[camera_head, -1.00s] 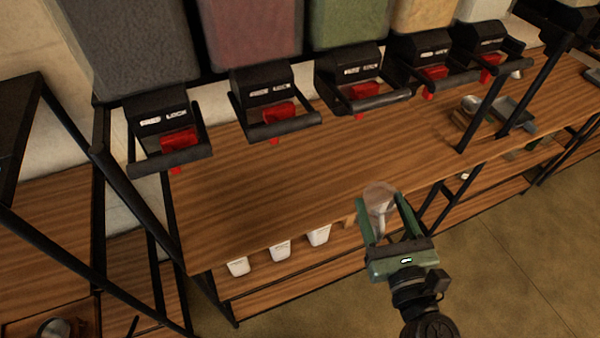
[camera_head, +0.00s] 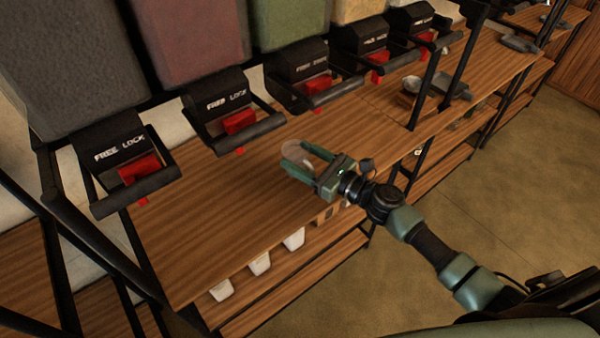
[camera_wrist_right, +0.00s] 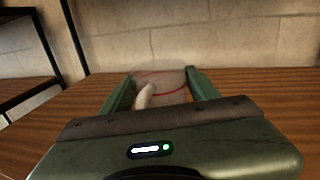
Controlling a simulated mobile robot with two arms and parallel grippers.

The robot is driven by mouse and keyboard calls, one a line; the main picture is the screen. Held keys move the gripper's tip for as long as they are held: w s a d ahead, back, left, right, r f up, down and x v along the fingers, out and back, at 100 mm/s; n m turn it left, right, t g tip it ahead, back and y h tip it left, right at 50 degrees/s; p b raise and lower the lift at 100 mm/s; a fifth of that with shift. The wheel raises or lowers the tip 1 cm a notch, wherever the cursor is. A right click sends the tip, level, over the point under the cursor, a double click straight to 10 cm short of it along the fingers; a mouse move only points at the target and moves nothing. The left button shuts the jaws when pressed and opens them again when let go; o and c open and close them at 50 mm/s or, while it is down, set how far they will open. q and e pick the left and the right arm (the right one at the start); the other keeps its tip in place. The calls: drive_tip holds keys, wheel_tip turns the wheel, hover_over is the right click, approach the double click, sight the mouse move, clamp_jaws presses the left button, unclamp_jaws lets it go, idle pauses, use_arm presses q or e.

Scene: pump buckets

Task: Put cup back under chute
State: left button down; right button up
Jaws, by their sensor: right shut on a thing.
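A clear cup (camera_head: 297,153) is held between the fingers of my right gripper (camera_head: 300,160), over the wooden shelf top near its front edge. In the right wrist view the cup (camera_wrist_right: 160,80) shows a red line around it and a pale, curved handle-like part at its left; the green fingers stand on both sides of it. I cannot tell whether it touches the wood. Several dispensers with red levers stand behind it; the chute unit with a red lever (camera_head: 318,86) is nearest behind the cup, and another unit (camera_head: 238,120) is to its left. My left gripper is not seen.
The wooden shelf top (camera_head: 210,200) is clear to the left of the cup. Black bars (camera_head: 150,190) project from the dispensers above it. White containers (camera_head: 260,263) sit on the lower shelf. Black uprights (camera_head: 425,90) and metal scoops (camera_head: 452,88) are to the right.

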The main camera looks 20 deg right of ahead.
drive_tip(key=shift+f, duration=2.25)
drive_tip(key=shift+b, duration=0.3)
drive_tip(key=o, duration=1.7)
drive_tip(key=shift+o, duration=0.2)
drive_tip(key=shift+d, duration=0.1)
drive_tip(key=b+v, duration=0.2)
drive_tip(key=v, duration=1)
